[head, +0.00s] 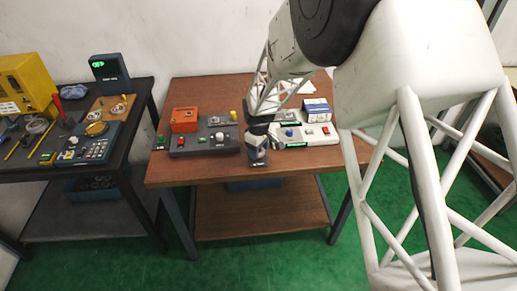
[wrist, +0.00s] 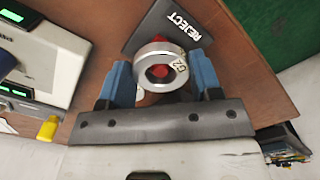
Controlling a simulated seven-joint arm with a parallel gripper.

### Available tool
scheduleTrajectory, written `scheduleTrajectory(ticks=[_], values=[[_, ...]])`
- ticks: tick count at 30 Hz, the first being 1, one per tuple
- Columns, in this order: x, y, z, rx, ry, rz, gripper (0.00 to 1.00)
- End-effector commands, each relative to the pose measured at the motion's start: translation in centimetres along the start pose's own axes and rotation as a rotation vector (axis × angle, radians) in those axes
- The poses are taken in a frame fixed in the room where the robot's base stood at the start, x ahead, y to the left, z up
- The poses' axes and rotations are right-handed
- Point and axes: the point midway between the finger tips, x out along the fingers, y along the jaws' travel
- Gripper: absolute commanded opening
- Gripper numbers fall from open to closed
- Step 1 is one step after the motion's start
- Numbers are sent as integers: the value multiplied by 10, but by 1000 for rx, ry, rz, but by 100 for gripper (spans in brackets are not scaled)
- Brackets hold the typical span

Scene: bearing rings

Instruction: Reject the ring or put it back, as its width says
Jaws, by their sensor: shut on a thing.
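My gripper (wrist: 161,76) is shut on a silver metal ring (wrist: 150,52), held between its two blue fingers. The ring bears a pale tag that seems to read "G2" or "62". A dark plate marked REJECT (wrist: 187,27) lies on the wooden table beyond the ring. Something red (wrist: 158,71) shows through the ring's hole and behind its rim; I cannot tell whether the ring touches it. In the head view my gripper (head: 257,146) is over the REJECT plate (head: 258,164) at the table's front edge, and the ring is too small to make out.
A grey device with buttons (head: 205,143) and an orange box (head: 185,119) stand left of my gripper. A white device with a red button (head: 306,133) stands to its right. A dark bench (head: 30,172) at the far left holds a yellow machine (head: 25,85) and a green-lit display (head: 109,72).

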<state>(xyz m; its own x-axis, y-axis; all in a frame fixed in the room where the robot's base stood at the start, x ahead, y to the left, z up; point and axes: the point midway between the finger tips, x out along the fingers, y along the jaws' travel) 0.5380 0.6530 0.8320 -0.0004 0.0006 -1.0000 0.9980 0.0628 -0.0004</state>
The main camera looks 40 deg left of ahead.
Motion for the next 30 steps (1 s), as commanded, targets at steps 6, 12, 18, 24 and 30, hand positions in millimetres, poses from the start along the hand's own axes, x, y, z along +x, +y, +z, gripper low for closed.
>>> scheduleTrajectory(ticks=[6, 12, 18, 24, 30], values=[[3, 0, 0, 0, 0, 0, 24], [6, 0, 0, 0, 0, 0, 24], [8, 0, 0, 0, 0, 0, 24], [11, 0, 0, 0, 0, 0, 24], [12, 0, 0, 0, 0, 0, 24]])
